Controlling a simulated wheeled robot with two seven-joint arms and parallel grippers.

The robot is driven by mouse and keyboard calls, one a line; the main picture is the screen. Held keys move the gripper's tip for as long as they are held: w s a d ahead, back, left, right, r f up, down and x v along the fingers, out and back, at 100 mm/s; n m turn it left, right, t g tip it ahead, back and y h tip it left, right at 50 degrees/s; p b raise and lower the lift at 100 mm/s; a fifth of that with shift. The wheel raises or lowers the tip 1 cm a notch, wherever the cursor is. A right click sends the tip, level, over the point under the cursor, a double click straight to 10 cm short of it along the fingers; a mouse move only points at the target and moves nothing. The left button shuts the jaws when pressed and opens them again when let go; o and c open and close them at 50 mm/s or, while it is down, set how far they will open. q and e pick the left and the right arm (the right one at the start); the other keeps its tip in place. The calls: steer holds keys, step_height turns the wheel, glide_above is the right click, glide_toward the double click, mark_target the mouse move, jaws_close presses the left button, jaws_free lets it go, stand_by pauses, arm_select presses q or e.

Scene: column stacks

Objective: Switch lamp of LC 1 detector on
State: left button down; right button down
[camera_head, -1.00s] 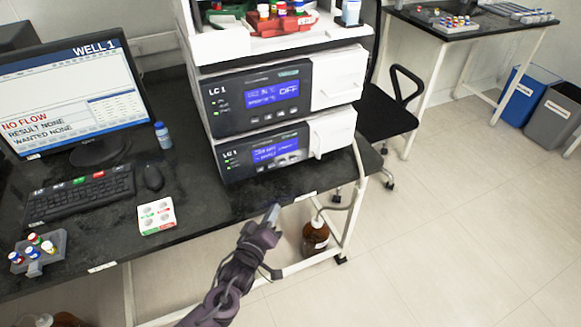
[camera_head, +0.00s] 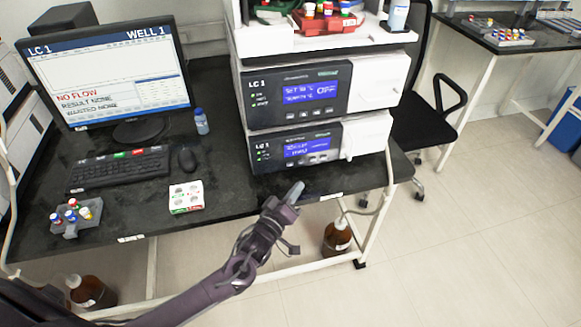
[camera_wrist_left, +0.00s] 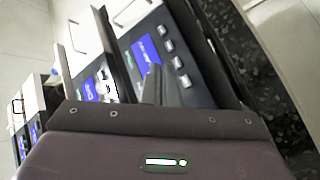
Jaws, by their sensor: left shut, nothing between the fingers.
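The LC 1 stack stands on the dark bench in the head view. Its upper module (camera_head: 297,92) has a blue screen and a white right part. Its lower module (camera_head: 300,143), also marked LC 1, has a blue screen with small buttons below it. My left gripper (camera_head: 296,190) is shut and empty, in front of and below the lower module, near the bench's front edge and apart from the panel. In the left wrist view the closed fingers (camera_wrist_left: 152,85) point toward a panel with a blue screen (camera_wrist_left: 146,52) and a row of buttons (camera_wrist_left: 177,65). My right gripper is not in view.
A monitor (camera_head: 107,75) reading NO FLOW, a keyboard (camera_head: 118,169), a mouse (camera_head: 187,159) and a white four-button pad (camera_head: 186,197) are on the bench's left. A vial rack (camera_head: 76,217) sits at the front left. Brown bottles (camera_head: 337,237) stand below.

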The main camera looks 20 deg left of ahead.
mark_target(297, 161)
arm_select(q)
steer(key=w, duration=0.1)
steer(key=w+a+b, duration=0.1)
steer(key=w+a, duration=0.1)
steer(key=shift+w+a+f+b, duration=0.15)
steer(key=shift+w+a+b, duration=0.1)
steer(key=shift+w+b, duration=0.1)
steer(key=shift+w+a, duration=0.3)
steer(key=shift+w, duration=0.1)
steer(key=shift+w+a, duration=0.1)
steer(key=shift+w, duration=0.05)
stand_by(1.5)
steer(key=shift+w+a, duration=0.1)
steer(key=shift+w, duration=0.1)
steer(key=shift+w+a+b, duration=0.25)
steer(key=shift+w+b, duration=0.1)
stand_by(0.7)
steer(key=shift+s+r, duration=0.1)
steer(key=shift+r, duration=0.1)
steer(key=shift+s+d+p, duration=0.45)
steer(key=shift+s+p, duration=0.05)
steer(key=shift+s, duration=0.15)
